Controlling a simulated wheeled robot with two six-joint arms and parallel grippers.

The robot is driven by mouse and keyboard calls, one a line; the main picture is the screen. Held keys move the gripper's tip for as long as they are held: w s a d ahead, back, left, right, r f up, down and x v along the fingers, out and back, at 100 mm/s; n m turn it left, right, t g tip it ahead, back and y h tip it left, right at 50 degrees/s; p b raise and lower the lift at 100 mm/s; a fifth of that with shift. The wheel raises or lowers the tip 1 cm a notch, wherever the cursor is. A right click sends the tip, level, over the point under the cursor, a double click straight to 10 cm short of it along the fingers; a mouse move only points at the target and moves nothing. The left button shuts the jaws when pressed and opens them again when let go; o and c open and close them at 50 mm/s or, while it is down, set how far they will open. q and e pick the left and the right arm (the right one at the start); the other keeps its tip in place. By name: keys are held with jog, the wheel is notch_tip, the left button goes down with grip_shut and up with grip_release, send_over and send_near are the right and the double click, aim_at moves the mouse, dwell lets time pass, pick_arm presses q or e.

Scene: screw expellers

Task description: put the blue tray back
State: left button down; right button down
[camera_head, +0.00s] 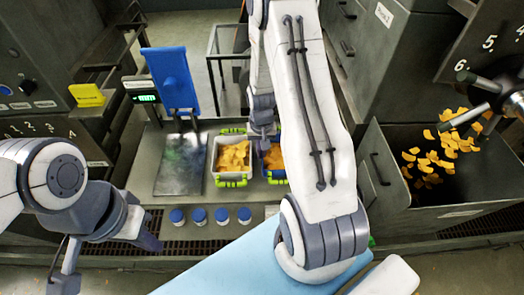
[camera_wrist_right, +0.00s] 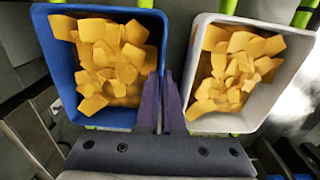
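The blue tray (camera_head: 274,175) is an open box of orange pieces. It stands on the grey bench beside a white tray of similar pieces (camera_head: 218,160), mostly hidden behind my right arm in the head view. In the right wrist view the blue tray (camera_wrist_right: 62,80) is at left and the white tray (camera_wrist_right: 268,22) at right. My right gripper (camera_wrist_right: 162,85) has its fingers close together over the blue tray's wall facing the white tray. Whether they pinch that wall is unclear. My left gripper (camera_head: 148,238) is low at left, away from the trays; its finger opening is unclear.
Several blue-capped jars (camera_head: 198,214) line the bench front. A dark metal plate (camera_head: 181,165) lies left of the trays, with an upright blue panel (camera_head: 172,75) behind it. A large dark bin (camera_head: 450,210) at right has orange pieces above it. Dark machines flank the bench.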

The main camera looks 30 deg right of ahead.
jog(key=c, duration=1.1)
grip_release()
jog(key=shift+f, duration=0.1)
jog(key=shift+o, duration=0.2)
jog(key=shift+r, duration=0.4)
notch_tip(320, 180, up, 12)
jog(key=b, duration=0.3)
jog(key=s+a+r+n, duration=0.2)
jog(key=s+a+n, duration=0.1)
jog(key=a, duration=0.6)
jog(key=s+a+r+n, duration=0.3)
jog(key=a+n, duration=0.1)
jog(key=a, duration=0.5)
jog(key=s+a+r+n+y, duration=0.1)
jog(key=s+a+n, duration=0.5)
jog(key=s, duration=0.7)
jog(key=shift+s+a+r+n, duration=0.2)
jog(key=shift+s+a+n, duration=0.1)
jog(key=shift+a, duration=0.5)
